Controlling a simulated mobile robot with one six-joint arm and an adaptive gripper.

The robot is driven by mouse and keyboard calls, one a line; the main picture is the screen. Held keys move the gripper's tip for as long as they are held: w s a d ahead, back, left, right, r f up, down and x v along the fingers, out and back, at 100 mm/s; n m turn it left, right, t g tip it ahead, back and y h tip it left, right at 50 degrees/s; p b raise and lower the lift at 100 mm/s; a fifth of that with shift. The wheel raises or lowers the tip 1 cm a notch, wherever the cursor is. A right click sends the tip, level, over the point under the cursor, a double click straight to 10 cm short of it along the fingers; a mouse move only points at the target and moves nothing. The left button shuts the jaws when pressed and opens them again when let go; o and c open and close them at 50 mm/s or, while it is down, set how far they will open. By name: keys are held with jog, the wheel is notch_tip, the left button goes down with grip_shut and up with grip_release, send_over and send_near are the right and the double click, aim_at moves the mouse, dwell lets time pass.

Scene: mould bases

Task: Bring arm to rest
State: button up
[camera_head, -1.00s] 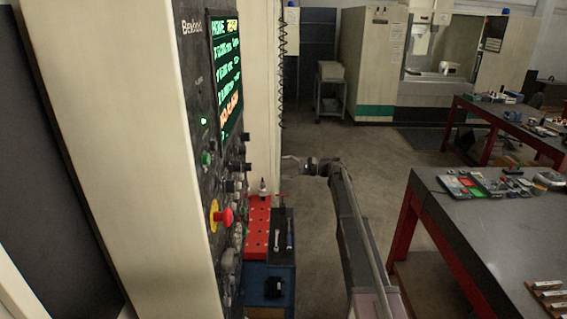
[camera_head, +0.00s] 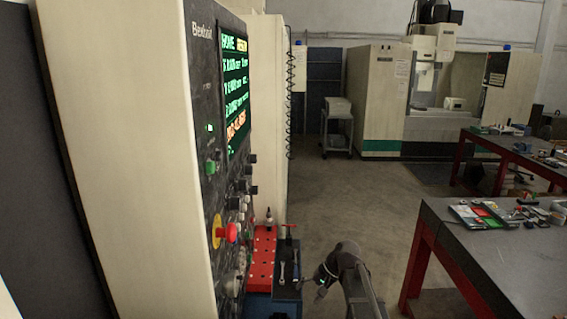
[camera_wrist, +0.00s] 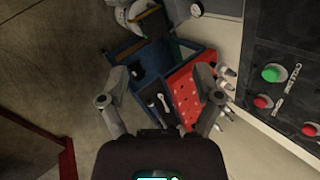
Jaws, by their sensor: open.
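My arm (camera_head: 362,285) shows at the bottom centre of the head view, bent at a dark joint. My gripper (camera_head: 321,286) hangs at its end, small and dark there, to the right of the red perforated plate (camera_head: 262,258). In the wrist view my gripper (camera_wrist: 162,76) has its two fingers spread wide apart with nothing held between them. The cart with a blue tray (camera_wrist: 135,52) and the red plate (camera_wrist: 186,95) lies beyond the fingers. A wrench (camera_wrist: 163,102) shows beside the plate.
A machine control panel (camera_head: 222,150) with a green-lettered screen and a red stop button (camera_head: 227,233) stands close on the left. A dark-topped workbench (camera_head: 490,250) stands at right. Open floor (camera_head: 350,200) lies between. Another machine (camera_head: 378,100) stands at the back.

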jog(key=s+d+f+n+h+b, duration=0.1)
jog(key=s+d+f+h+b, duration=0.1)
jog(key=s, duration=0.6)
jog(key=s+d+f+n+h+b, duration=0.1)
jog(key=s+d+f+n+h, duration=0.1)
jog(key=s+d+f+h, duration=0.3)
jog(key=s+d, duration=0.2)
jog(key=shift+s+d+f+b, duration=0.2)
jog(key=shift+s+f+b, duration=0.15)
dwell(1.2)
